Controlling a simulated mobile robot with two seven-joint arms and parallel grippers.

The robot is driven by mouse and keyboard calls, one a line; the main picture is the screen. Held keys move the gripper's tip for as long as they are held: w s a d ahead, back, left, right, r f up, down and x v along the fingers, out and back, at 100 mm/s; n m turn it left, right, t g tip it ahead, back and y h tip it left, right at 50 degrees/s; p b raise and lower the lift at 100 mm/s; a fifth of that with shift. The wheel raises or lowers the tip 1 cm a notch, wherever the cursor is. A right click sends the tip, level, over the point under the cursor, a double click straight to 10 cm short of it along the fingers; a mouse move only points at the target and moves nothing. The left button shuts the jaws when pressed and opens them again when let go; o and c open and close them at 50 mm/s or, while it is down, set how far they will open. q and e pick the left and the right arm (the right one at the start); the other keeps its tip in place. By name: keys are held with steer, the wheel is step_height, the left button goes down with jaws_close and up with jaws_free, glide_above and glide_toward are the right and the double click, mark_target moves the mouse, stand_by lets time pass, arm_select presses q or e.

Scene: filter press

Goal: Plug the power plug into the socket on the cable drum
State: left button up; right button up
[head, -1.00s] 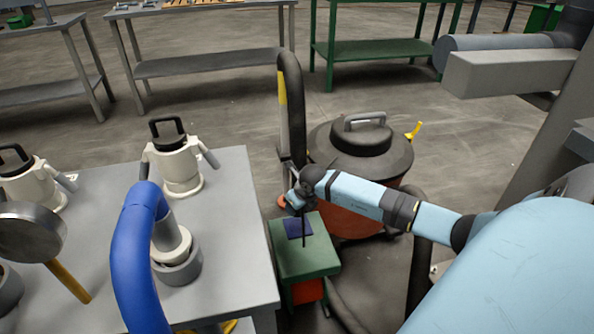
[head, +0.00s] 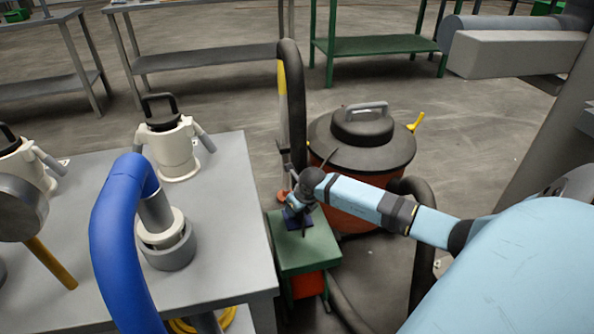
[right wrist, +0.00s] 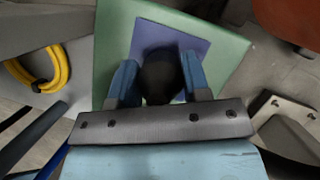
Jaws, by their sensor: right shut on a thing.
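My right gripper (head: 298,208) is low over the small green stand (head: 318,252), above its dark blue pad (head: 291,221). In the right wrist view its two blue fingers (right wrist: 158,84) are shut on a dark rounded thing (right wrist: 160,72), which appears to be the power plug. The blue pad (right wrist: 200,47) and green top (right wrist: 108,55) lie behind it. I cannot tell whether the plug touches the pad. Its prongs are hidden. I cannot make out the cable drum or its socket for certain. My left gripper is out of view.
A red-and-black drum-shaped vacuum (head: 361,145) with a black hose (head: 291,90) stands right behind the stand. A grey table (head: 225,225) with white canisters, a blue hose (head: 120,240) and a hammer is at left. A yellow coil (right wrist: 58,68) lies below it.

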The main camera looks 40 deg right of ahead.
stand_by(0.4)
stand_by(0.8)
steer(key=shift+p, duration=0.4)
stand_by(0.6)
steer(key=shift+f, duration=0.65)
stand_by(0.4)
